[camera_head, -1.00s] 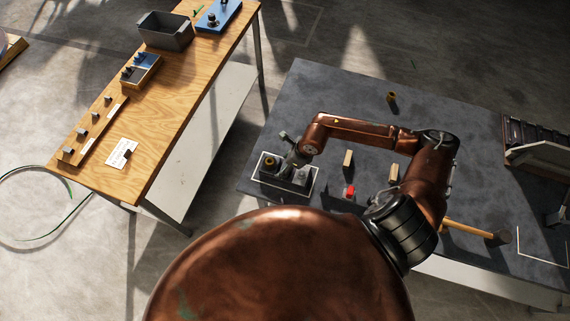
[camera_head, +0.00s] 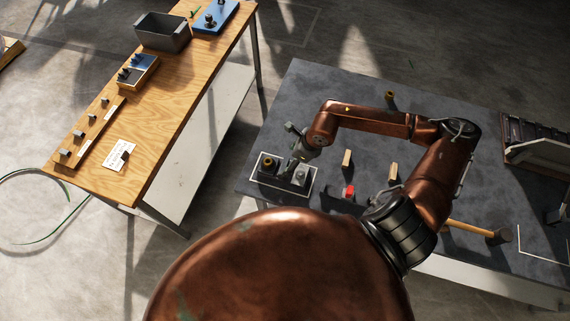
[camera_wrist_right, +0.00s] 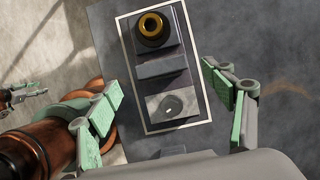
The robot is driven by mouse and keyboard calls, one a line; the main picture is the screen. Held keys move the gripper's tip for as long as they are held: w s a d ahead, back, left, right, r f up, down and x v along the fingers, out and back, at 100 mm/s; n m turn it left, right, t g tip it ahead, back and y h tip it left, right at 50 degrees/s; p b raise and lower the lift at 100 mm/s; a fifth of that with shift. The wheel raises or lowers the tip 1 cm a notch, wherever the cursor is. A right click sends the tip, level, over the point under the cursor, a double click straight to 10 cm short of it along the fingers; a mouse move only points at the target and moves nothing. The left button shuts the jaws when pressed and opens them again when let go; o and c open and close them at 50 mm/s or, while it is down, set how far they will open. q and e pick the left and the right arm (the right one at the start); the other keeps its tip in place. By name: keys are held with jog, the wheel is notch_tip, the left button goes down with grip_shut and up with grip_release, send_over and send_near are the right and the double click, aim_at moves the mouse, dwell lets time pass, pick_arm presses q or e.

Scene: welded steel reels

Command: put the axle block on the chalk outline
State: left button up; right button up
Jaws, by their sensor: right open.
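The axle block (camera_wrist_right: 161,67) appears to be the grey stepped piece with a dark, brass-ringed boss at one end and a pale, holed face at the other. It lies within the white chalk outline (camera_wrist_right: 207,98) on the dark table; the block also shows in the head view (camera_head: 269,164), as does the outline (camera_head: 312,186). My right gripper (camera_wrist_right: 168,106) is open, its green-padded fingers apart on either side of the block's near end, with nothing gripped. In the head view my right gripper (camera_head: 300,147) partly hides the block. A small green-padded piece, seemingly my left gripper (camera_wrist_right: 25,93), shows at the left edge.
On the dark table (camera_head: 330,85) are a red piece (camera_head: 348,191), two wooden blocks (camera_head: 347,159), a brass piece (camera_head: 389,96), a hammer (camera_head: 480,231) and a rack (camera_head: 538,145). A wooden bench (camera_head: 160,130) holds a grey bin (camera_head: 162,32).

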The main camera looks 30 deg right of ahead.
jog(key=shift+b+v, duration=0.35)
jog(key=shift+v, duration=2.35)
